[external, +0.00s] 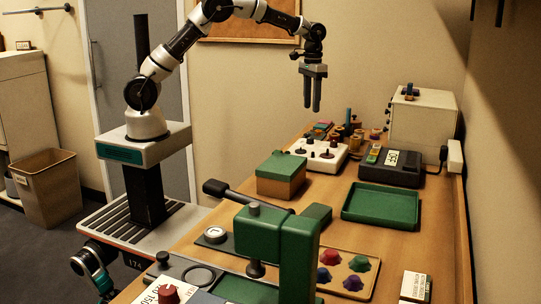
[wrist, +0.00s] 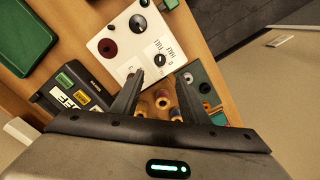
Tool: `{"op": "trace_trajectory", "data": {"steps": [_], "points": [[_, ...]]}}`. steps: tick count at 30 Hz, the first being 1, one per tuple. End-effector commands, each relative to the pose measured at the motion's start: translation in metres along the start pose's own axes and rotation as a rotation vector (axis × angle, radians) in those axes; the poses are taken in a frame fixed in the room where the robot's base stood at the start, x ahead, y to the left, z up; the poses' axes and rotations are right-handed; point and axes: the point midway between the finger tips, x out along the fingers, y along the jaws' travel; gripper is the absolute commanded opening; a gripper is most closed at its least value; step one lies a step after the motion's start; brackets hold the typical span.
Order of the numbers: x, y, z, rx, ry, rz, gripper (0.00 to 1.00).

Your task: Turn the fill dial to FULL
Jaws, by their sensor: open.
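My gripper (external: 311,107) is open and empty, pointing down well above the far part of the table. Its two fingers (wrist: 160,80) show apart in the wrist view. A white control box (external: 320,153) with dark knobs sits on the table below it. In the wrist view this box (wrist: 126,42) shows a dark red disc (wrist: 108,48), a black round knob (wrist: 138,23) and a smaller dark knob (wrist: 159,60) near printed marks. Another knob, red (external: 168,293), is at the near left on a printed panel.
A large green press (external: 279,240) is in front.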

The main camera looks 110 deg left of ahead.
Motion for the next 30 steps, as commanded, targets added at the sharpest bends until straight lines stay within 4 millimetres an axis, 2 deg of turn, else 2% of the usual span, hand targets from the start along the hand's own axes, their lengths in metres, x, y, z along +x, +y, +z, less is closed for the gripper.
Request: {"op": "trace_trajectory", "data": {"steps": [3,9,26,28,30], "points": [[-0.024,0.000,-0.001,0.001,0.003,0.000,0.41],[-0.046,0.000,-0.001,0.000,0.001,0.000,0.41],[-0.051,0.001,0.001,0.002,0.001,0.000,0.41],[-0.058,0.006,0.005,0.012,0.008,0.004,0.41],[-0.073,0.017,0.017,0.037,0.025,0.014,0.41]]}}
